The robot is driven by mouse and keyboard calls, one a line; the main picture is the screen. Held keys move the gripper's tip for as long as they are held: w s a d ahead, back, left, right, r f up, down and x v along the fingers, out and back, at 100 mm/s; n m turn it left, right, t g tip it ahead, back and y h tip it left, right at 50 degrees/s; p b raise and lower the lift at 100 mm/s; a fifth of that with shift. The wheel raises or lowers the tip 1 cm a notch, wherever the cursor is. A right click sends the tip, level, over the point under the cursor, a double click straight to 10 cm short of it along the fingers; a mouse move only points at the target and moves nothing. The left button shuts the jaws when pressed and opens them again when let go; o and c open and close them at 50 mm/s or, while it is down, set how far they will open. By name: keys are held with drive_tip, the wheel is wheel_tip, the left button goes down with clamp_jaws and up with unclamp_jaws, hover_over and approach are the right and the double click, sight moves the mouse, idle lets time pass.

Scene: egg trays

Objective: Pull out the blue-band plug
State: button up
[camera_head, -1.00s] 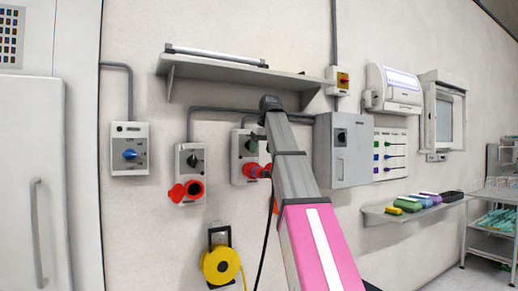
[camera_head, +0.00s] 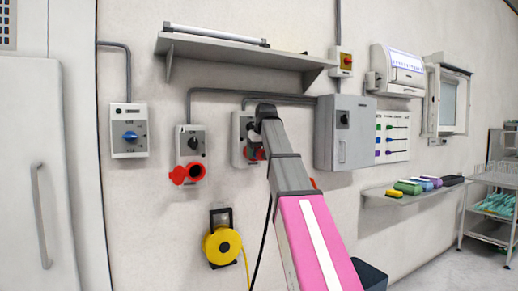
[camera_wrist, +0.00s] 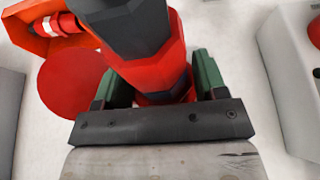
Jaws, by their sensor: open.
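A red plug with a dark grey-black section (camera_wrist: 150,65) fills the upper middle of the wrist view. My gripper (camera_wrist: 160,82) is open, with one green-padded finger on each side of this plug. Whether the pads touch it I cannot tell. No blue band shows on the visible part of the plug. In the head view my arm covers most of the plug, and only some red (camera_head: 252,153) shows at the third grey switch box (camera_head: 237,128). A round red lid (camera_wrist: 72,82) is left of the plug in the wrist view.
A second switched socket (camera_head: 190,142) with an open red lid is to the left. A shelf (camera_head: 225,50) runs above, and a grey cabinet (camera_head: 345,150) stands close on the right. A yellow cable reel (camera_head: 222,246) hangs below.

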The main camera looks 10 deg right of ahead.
sight(264, 154)
drive_tip(key=shift+f, duration=0.1)
drive_tip(key=c, duration=0.7)
drive_tip(key=shift+c, duration=0.2)
drive_tip(key=shift+s+d, duration=0.1)
drive_tip(key=shift+s, duration=0.3)
drive_tip(key=shift+s+d, duration=0.15)
drive_tip(key=shift+s, duration=0.15)
drive_tip(key=shift+s+d, duration=0.3)
drive_tip(key=shift+s, duration=0.6)
drive_tip(key=shift+s+d, duration=0.25)
drive_tip(key=shift+s, duration=0.6)
drive_tip(key=shift+s+d, duration=0.3)
drive_tip(key=shift+s, duration=0.65)
drive_tip(key=shift+s+d, duration=0.3)
drive_tip(key=shift+s, duration=0.6)
drive_tip(key=shift+s+d, duration=0.3)
drive_tip(key=shift+s, duration=0.65)
